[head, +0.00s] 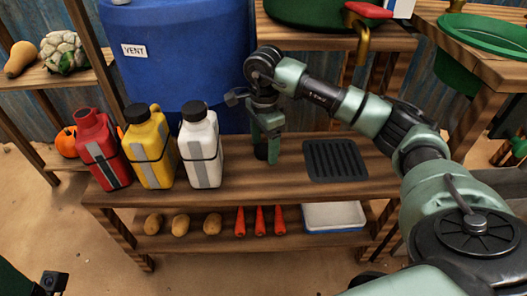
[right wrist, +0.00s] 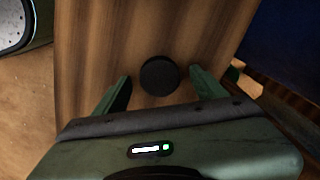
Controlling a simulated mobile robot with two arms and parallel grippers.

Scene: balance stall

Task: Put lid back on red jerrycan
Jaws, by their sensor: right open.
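The red jerrycan (head: 101,150) stands at the left end of the wooden shelf top, its neck open with no lid on it. A round black lid (right wrist: 159,75) lies on the wood. In the right wrist view, my right gripper (right wrist: 160,84) is open, with a finger on either side of the lid and a gap at each side. My left gripper's fingers are not seen.
A yellow jerrycan (head: 149,148) and a white jerrycan (head: 200,150), both with black lids, stand right of the red one. A black ribbed mat (head: 335,160) lies at right. A blue barrel (head: 180,60) stands behind. Potatoes, carrots and a tray (head: 334,217) fill the lower shelf.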

